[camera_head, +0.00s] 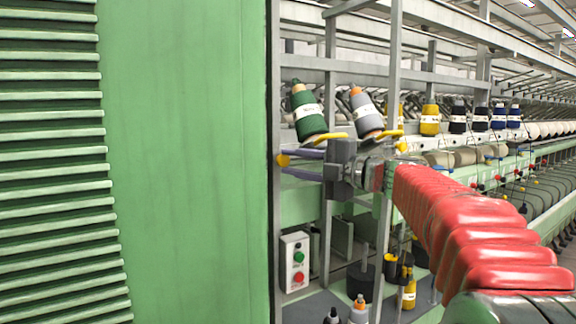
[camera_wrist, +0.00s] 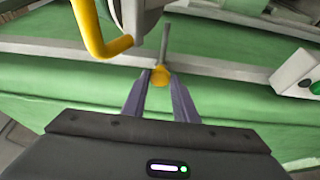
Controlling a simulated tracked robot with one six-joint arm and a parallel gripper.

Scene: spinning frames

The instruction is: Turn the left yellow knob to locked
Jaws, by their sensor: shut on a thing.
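The left yellow knob (camera_head: 283,160) sits on the machine frame just right of the large green panel, below the green yarn cone. In the wrist view the knob (camera_wrist: 160,78) is between the fingertips, with a grey bar rising above it. My gripper (camera_head: 287,160) reaches in from the right, its two purple-grey fingers shut on the knob; it also shows in the wrist view (camera_wrist: 160,80). The knob's lock marking cannot be read. A second yellow knob (camera_head: 402,147) shows further right, partly beside my arm.
A green yarn cone (camera_head: 308,120) and a grey one (camera_head: 366,117) stand above my gripper. A yellow bent handle (camera_wrist: 96,35) is close by at upper left in the wrist view. A button box (camera_head: 295,262) hangs below. The green panel (camera_head: 190,160) fills the left.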

